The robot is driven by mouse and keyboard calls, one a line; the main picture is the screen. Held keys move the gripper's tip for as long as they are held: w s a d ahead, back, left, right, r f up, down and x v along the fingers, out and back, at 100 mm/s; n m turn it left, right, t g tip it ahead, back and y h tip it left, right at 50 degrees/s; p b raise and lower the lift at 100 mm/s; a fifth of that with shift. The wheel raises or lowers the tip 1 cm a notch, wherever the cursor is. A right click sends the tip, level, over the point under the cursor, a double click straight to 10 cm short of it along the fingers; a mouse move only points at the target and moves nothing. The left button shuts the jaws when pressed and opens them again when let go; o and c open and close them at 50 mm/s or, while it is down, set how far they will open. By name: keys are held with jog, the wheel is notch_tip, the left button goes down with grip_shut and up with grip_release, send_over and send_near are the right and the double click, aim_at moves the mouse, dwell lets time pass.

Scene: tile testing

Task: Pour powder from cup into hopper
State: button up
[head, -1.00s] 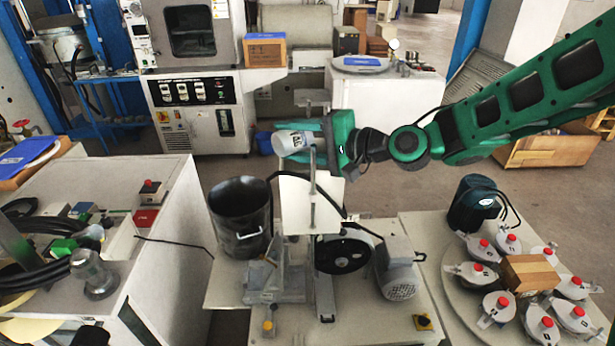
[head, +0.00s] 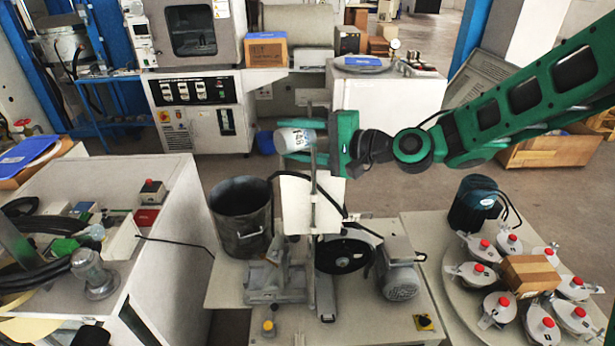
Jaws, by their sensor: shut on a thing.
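A white cup (head: 289,141) with dark lettering is held by my green gripper (head: 305,142), which reaches in from the right. The cup lies on its side or is strongly tilted, with one end towards the left. It is above the machine, up and to the right of a dark open-topped round vessel (head: 241,215). No powder shows, and the inside of the cup is hidden. A white funnel-like plate part (head: 296,205) on the machine, possibly the hopper, is right below the cup. I cannot tell which part is the hopper.
A thin upright post (head: 313,190) stands close to my gripper. A motor (head: 400,275) sits on the machine table (head: 375,328). At right, several red-topped pots surround a cardboard box (head: 529,272). A white cabinet (head: 165,215) stands left.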

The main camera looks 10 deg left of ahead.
jog(key=shift+w+d+r+m+y, duration=0.2)
jog(key=shift+m+y, duration=0.1)
jog(key=shift+m, duration=0.25)
jog(key=shift+w+d+r+m+y, duration=0.2)
jog(key=shift+m+y, duration=0.1)
jog(key=shift+m, duration=0.25)
dwell(2.7)
